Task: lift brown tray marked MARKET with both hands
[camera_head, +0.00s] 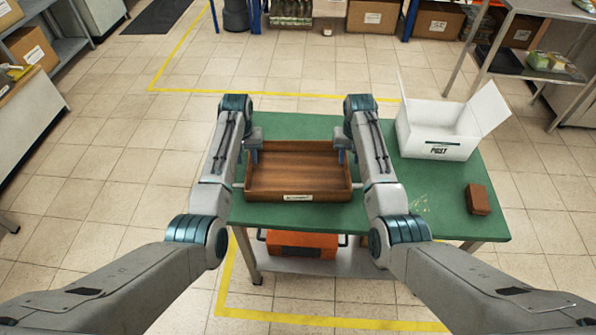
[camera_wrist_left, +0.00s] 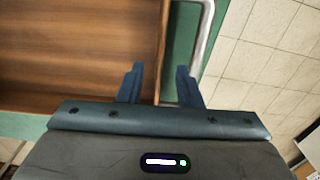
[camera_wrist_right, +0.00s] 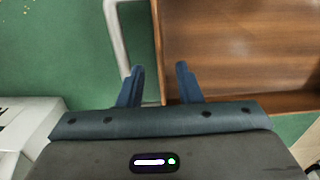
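The brown wooden tray (camera_head: 270,195) lies flat and empty on the green table (camera_head: 445,215), with a white label on its front wall too small to read surely. My left gripper (camera_head: 254,155) is at its left wall and my right gripper (camera_head: 343,156) at its right wall. In the left wrist view, the open fingers (camera_wrist_left: 159,83) have the tray's wall edge between them. In the right wrist view, the open fingers (camera_wrist_right: 159,83) likewise stand either side of the wall edge. A pale metal handle shows outside each wall, (camera_wrist_left: 207,35) and (camera_wrist_right: 117,40). Finger contact cannot be told.
A white open box (camera_head: 438,143) marked POST stands on the table at right. A small brown block (camera_head: 478,199) lies near the right edge. An orange case (camera_head: 300,244) is on the shelf below. Shelves with cardboard boxes stand at the back.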

